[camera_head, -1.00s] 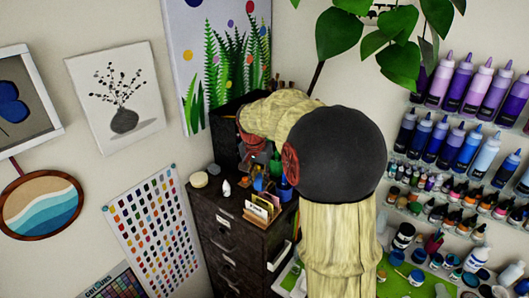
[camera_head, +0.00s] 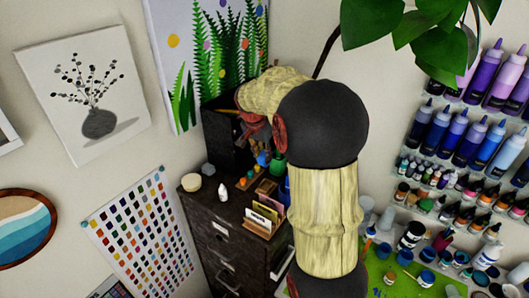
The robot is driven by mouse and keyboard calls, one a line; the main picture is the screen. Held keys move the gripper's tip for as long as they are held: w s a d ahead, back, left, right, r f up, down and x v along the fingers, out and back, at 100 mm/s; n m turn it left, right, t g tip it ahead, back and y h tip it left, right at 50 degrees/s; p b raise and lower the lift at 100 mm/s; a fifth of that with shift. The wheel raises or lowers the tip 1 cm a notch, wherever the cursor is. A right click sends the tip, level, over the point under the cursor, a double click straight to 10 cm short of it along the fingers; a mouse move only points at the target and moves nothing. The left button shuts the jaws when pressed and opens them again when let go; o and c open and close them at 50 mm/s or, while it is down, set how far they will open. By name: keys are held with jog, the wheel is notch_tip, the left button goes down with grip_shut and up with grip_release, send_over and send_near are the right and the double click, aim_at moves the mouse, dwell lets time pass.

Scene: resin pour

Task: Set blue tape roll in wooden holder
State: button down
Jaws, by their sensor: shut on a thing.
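My gripper (camera_head: 262,142) is small and partly hidden behind my arm, low over the back of the dark cabinet top. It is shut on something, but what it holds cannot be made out. I cannot pick out the blue tape roll in this view. A small wooden holder (camera_head: 258,229) with upright cards stands at the cabinet's front right corner, in front of my gripper. A brown wooden piece (camera_head: 266,189) stands just behind it; I cannot tell which of these is the task's holder.
The dark drawer cabinet (camera_head: 219,238) carries a round cream tub (camera_head: 191,182), a white bottle (camera_head: 222,192) and small coloured bottles near my gripper. A black box (camera_head: 222,143) stands at the back. A green worktop (camera_head: 391,277) with paint pots lies to the right.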

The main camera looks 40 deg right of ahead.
aim_at(266, 163)
jog(key=shift+f, duration=0.45)
jog(key=shift+s+d+f+b, duration=0.3)
jog(key=shift+d+f+b, duration=0.15)
jog(key=shift+f, duration=0.2)
jog(key=shift+w+a+f+b, duration=0.15)
jog(key=shift+f+b, duration=0.1)
jog(key=shift+f, duration=0.3)
jog(key=shift+w+a+f+b, duration=0.1)
jog(key=shift+a+f+b, duration=0.1)
jog(key=shift+f, duration=0.35)
jog(key=shift+s+d+f+b, duration=0.15)
jog(key=shift+d+f+b, duration=0.15)
jog(key=shift+f, duration=0.3)
jog(key=shift+a+f+b, duration=0.1)
jog(key=shift+f+b, duration=2.1)
jog(key=shift+f, duration=0.7)
jog(key=c, duration=1.6)
grip_release()
